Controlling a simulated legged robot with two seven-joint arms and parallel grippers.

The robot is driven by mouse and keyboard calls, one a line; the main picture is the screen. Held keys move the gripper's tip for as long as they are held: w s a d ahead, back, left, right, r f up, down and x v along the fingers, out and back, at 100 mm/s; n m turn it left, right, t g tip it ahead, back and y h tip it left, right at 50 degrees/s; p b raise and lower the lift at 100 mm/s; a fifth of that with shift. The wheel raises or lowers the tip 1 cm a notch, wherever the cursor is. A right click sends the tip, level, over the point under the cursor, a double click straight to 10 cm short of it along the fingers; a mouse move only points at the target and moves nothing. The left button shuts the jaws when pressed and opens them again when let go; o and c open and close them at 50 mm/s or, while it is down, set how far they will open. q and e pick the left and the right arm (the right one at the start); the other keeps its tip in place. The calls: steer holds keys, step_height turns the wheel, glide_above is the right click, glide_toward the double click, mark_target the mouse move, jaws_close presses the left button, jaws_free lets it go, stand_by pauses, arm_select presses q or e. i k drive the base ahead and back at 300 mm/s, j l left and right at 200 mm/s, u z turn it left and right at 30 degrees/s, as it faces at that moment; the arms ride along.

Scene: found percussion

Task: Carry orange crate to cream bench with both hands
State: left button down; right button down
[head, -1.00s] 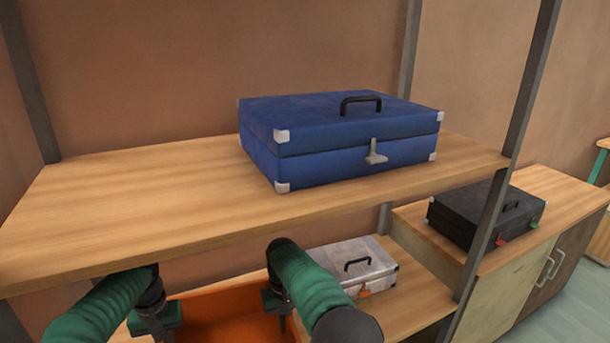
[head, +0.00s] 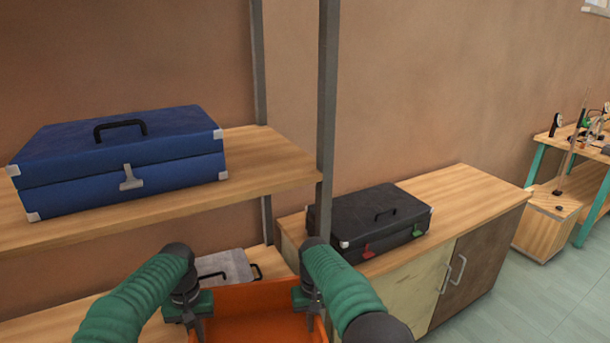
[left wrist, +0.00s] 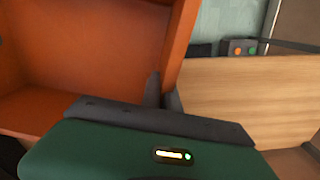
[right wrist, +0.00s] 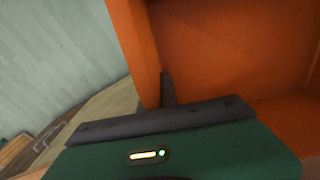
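The orange crate (head: 250,302) is open-topped and empty where I see inside; its lower part is cut off by the head view's bottom edge. My left gripper (head: 197,320) is shut on its left wall, which also shows in the left wrist view (left wrist: 178,35). My right gripper (head: 309,303) is shut on its right wall, also in the right wrist view (right wrist: 140,45). The crate is in front of the shelf unit. I cannot pick out a clearly cream bench.
A blue case (head: 120,165) sits on the upper shelf (head: 270,165), a grey-white case (head: 225,266) on the lower one. A metal post (head: 327,110) stands close by. A black case (head: 375,218) lies on a wooden-topped cabinet (head: 465,190). A teal-legged table (head: 540,155) and open floor are at right.

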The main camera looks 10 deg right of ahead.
mark_target(468, 196)
steer(key=l, duration=1.05)
steer(key=i+l+z, duration=0.1)
steer(key=l, duration=1)
steer(key=i+l+u, duration=0.3)
steer(key=l, duration=2)
steer(key=i+l+u, duration=0.1)
steer(key=l+u, duration=0.25)
steer(key=l, duration=2)
steer(key=i+l, duration=0.2)
steer(key=i, duration=0.8)
